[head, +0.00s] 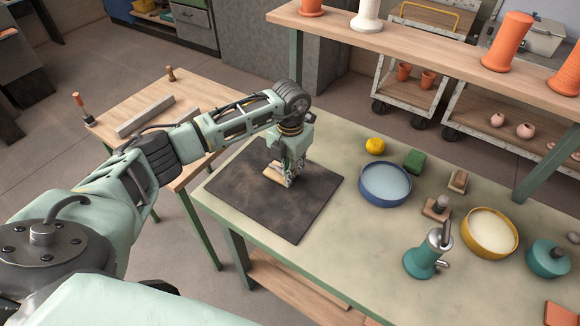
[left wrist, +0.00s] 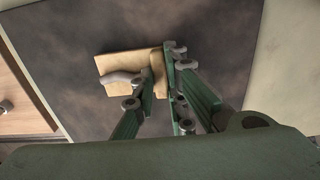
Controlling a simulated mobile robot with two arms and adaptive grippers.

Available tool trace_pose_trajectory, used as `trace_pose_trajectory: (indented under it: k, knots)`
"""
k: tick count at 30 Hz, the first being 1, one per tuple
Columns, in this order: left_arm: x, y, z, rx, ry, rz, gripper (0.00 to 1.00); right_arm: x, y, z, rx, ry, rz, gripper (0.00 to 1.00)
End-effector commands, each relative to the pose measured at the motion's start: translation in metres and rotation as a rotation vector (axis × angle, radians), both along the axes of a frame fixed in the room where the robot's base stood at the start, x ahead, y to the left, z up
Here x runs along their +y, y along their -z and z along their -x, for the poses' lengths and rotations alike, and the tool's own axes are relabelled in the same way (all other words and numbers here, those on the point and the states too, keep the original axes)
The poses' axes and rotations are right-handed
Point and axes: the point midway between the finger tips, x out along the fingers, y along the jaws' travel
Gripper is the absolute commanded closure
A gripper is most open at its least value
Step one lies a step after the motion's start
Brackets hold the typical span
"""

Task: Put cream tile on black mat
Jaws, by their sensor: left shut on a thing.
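The black mat (head: 307,205) lies flat on the left end of the worktable, with its dark, mottled surface mostly bare. My left gripper (head: 287,177) points down over the mat's upper middle and is shut on the cream tile (head: 274,174). In the left wrist view the tile (left wrist: 113,63) shows as a pale, flat piece between the fingers (left wrist: 155,72), against the mat (left wrist: 80,35). The fingers cover part of the tile. The tile is at or very near the mat's surface; I cannot tell whether it touches. My right gripper is not in view.
A raised shelf (head: 425,52) with orange pots runs behind. A small wooden table (head: 163,100) is at left.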

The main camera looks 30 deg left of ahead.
Motion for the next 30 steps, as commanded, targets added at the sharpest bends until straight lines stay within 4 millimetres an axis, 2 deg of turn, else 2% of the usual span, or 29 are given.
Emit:
trace_pose_trajectory:
  k: [11, 12, 18, 29, 30]
  knots:
    - [-0.0001, 0.0056, -0.0003, -0.001, 0.000, 0.000, 1.00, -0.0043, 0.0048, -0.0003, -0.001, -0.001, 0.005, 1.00]
    - [-0.0001, 0.0039, -0.0002, -0.001, 0.000, 0.000, 0.84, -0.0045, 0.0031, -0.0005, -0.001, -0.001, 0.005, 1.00]
    - [0.0000, 0.0038, 0.0000, 0.000, 0.000, 0.000, 0.69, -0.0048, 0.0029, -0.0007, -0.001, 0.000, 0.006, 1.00]
    - [-0.0001, -0.0020, -0.0001, 0.000, 0.000, 0.000, 0.69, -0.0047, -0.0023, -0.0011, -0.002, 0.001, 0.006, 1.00]
    - [0.0001, -0.0035, -0.0008, -0.002, 0.000, -0.001, 0.69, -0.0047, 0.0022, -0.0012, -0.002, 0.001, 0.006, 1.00]
